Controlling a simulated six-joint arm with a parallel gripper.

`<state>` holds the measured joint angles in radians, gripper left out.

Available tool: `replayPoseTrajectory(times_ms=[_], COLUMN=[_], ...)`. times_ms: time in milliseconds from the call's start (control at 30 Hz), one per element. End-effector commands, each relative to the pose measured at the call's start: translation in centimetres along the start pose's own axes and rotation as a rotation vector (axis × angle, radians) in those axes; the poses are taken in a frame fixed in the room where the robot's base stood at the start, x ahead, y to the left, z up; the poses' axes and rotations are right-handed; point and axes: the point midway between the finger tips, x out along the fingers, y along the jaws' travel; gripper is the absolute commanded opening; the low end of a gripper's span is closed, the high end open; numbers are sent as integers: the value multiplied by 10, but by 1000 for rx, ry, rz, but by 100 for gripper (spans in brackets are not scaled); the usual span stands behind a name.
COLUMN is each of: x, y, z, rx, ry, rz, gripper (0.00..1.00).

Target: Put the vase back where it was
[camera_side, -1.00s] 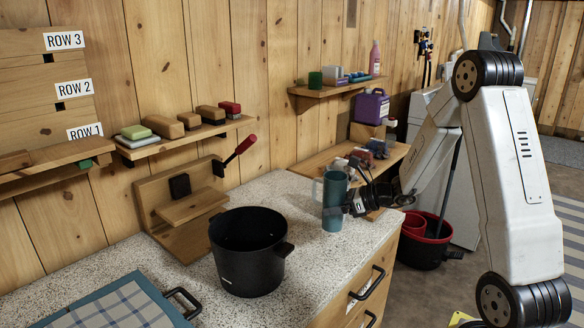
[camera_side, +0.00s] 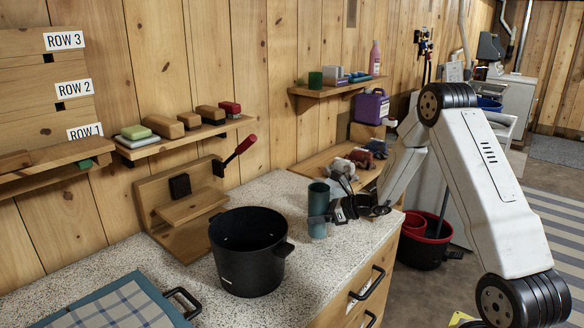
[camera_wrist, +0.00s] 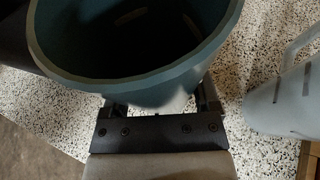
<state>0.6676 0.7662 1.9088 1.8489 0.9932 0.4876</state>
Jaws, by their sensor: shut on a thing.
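The vase is a dark teal open-topped cylinder (camera_side: 318,210), upright at the right part of the speckled counter in the side view. My gripper (camera_side: 322,218) is shut around it from the right, at about mid height. In the wrist view the vase's wide rim (camera_wrist: 135,80) fills the top, with my gripper's fingers (camera_wrist: 160,108) on either side of its wall. I cannot tell whether its base touches the counter. No mark of its former spot is clear.
A grey-blue jug with a handle (camera_wrist: 285,100) stands close to the right in the wrist view. On the counter (camera_side: 290,195) are a black pot (camera_side: 248,268), a wooden stand with a red-handled lever (camera_side: 240,150) and a blue checked cloth item (camera_side: 118,308). The counter has a front edge.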

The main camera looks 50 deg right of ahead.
Motion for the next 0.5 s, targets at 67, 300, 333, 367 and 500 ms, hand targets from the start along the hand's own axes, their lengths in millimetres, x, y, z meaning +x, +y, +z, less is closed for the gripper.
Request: replayPoseTrajectory(times_ms=[67, 300, 333, 367, 500], x=[3, 13, 14, 15, 17], y=[-1, -3, -3, -3, -3], z=[-2, -21, -24, -26, -31], rx=[0, 2, 3, 2, -1], ry=[-1, 0, 0, 0, -1], rz=[0, 0, 0, 0, 0], gripper=[0, 0, 0, 0, 0])
